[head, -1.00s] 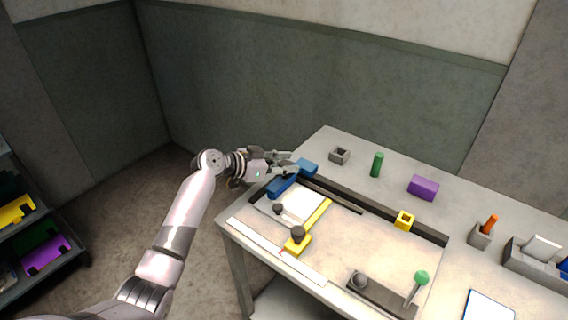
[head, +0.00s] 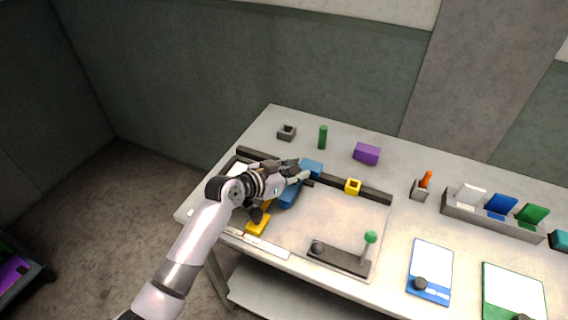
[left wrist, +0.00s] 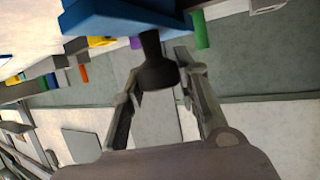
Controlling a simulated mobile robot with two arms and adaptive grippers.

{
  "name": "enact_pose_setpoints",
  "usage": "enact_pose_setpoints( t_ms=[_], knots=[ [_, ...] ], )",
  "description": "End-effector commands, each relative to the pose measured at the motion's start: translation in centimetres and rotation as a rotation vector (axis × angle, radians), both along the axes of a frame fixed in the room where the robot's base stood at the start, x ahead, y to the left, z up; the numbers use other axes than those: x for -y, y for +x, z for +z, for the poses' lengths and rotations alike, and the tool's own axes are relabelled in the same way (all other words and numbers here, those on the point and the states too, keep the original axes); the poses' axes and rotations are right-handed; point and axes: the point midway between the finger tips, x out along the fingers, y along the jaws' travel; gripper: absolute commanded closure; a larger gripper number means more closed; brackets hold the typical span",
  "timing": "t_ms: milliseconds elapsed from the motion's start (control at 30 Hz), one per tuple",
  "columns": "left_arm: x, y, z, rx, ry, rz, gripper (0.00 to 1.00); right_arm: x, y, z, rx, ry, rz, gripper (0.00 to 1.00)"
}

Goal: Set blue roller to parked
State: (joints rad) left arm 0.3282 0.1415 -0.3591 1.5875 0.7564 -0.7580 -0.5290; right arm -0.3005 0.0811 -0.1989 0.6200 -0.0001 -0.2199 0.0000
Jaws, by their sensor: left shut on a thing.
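The blue roller (head: 290,196) spans the dark rail (head: 330,188) on the board at the left part of the table. Its rear blue block (head: 312,167) shows beyond my gripper. My left gripper (head: 297,172) is shut on the roller's dark knob. In the left wrist view the fingers (left wrist: 158,80) of this gripper flank the black knob (left wrist: 156,70) under the blue body (left wrist: 120,15). A yellow block (head: 353,186) with a square hole sits on the rail to the right of the roller. My right gripper is out of view.
A yellow slider (head: 258,225) lies close to the roller, partly behind my arm. A dark base with a green-knobbed lever (head: 370,238) stands at the front right of the board. A green peg (head: 323,137) and purple block (head: 366,153) stand behind the rail.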

Motion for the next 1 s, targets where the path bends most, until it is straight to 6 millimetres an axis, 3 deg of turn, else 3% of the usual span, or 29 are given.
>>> enact_pose_setpoints(
  t_ms=[333,367,600,1000],
  knots=[
    [0.12,-0.1,-0.17,-0.003,0.001,-0.001,1.0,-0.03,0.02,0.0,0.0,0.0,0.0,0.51],
    [0.12,-0.1,-0.17,-0.003,0.001,-0.001,0.69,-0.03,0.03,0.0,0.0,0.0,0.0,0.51],
    [0.07,-0.05,-0.1,-0.001,0.001,0.0,0.53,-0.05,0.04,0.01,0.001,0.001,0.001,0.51],
    [-0.3,-0.3,0.13,0.001,0.001,0.001,0.51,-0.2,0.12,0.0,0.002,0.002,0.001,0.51]
  ],
)
